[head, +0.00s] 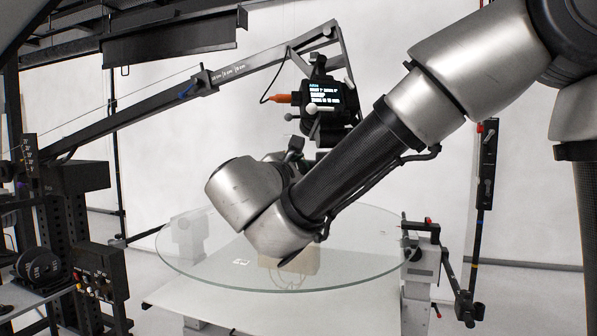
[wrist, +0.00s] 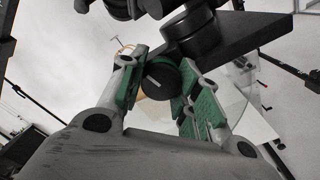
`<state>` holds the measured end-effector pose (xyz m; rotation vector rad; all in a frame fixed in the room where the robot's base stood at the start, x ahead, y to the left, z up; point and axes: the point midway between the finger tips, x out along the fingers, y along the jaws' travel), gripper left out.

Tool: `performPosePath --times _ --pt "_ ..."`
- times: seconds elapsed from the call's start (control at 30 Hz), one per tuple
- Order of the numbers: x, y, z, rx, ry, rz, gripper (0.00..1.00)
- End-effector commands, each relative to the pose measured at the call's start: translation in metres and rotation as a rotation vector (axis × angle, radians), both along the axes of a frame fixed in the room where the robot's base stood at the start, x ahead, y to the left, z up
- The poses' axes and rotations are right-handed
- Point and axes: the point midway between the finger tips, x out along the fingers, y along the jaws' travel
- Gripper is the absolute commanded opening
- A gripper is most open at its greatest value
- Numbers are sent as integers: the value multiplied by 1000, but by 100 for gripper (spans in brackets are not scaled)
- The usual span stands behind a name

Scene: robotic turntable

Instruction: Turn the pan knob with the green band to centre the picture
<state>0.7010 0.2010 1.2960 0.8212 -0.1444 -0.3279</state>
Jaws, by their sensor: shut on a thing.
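In the wrist view my gripper (wrist: 163,72) has its green-padded fingers on either side of a round black knob (wrist: 158,83) with a white pointer line, and is shut on it. The pointer line is tilted. In the head view my arm's wrist links hide the gripper and the knob. A camera with a small lit screen (head: 325,95) hangs from a jib arm (head: 140,115). Its text is too small to read, and the picture's centring cannot be judged.
A black control box (head: 98,285) and rack stand at left. A jointed stand (head: 455,275) is at right. The wrist view shows a black bracket (wrist: 235,38) close by the knob.

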Motion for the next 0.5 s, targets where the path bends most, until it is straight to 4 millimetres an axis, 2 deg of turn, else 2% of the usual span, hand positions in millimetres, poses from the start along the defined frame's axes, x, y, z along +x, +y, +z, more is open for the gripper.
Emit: performPosePath --times 0.5 --pt "0 0 -1 33 -11 -1 9"
